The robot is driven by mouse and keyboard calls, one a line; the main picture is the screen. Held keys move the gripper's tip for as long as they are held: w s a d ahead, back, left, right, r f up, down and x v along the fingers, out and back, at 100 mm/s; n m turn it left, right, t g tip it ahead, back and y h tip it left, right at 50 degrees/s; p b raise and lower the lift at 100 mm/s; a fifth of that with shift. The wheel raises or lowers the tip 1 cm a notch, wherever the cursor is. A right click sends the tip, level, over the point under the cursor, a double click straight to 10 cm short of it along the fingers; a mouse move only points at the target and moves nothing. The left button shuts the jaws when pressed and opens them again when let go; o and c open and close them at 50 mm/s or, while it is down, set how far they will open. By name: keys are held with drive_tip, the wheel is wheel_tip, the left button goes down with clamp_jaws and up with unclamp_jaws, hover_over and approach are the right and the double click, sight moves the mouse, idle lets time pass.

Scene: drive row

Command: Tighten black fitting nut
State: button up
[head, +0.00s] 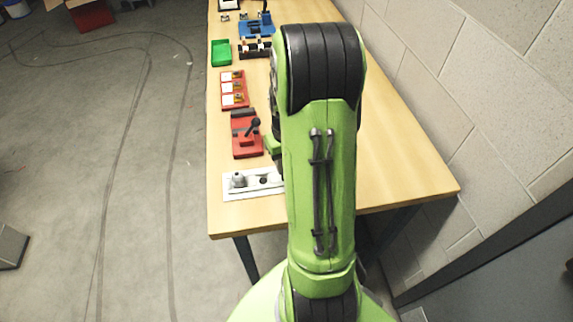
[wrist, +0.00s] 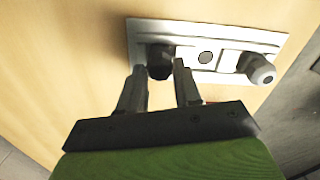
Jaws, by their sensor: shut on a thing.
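The black fitting nut (wrist: 158,58) is at the left end of a white plate (wrist: 210,35) in the wrist view. My gripper (wrist: 159,68) is shut on the nut, with one fingertip on each side of it. A grey rounded fitting (wrist: 257,68) stands at the plate's other end. In the head view the white plate (head: 230,192) lies at the near end of the table, with the grey fitting (head: 238,180) at its left. My arm hides the nut and fingers there.
The wooden table (head: 400,170) runs away along a block wall. Floor at left is mostly clear.

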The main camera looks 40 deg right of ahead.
drive_tip(key=m, duration=2)
drive_tip(key=shift+m, duration=0.3)
drive_tip(key=o, duration=1.6)
wheel_tip(320, 180, up, 7)
drive_tip(key=p, duration=0.6)
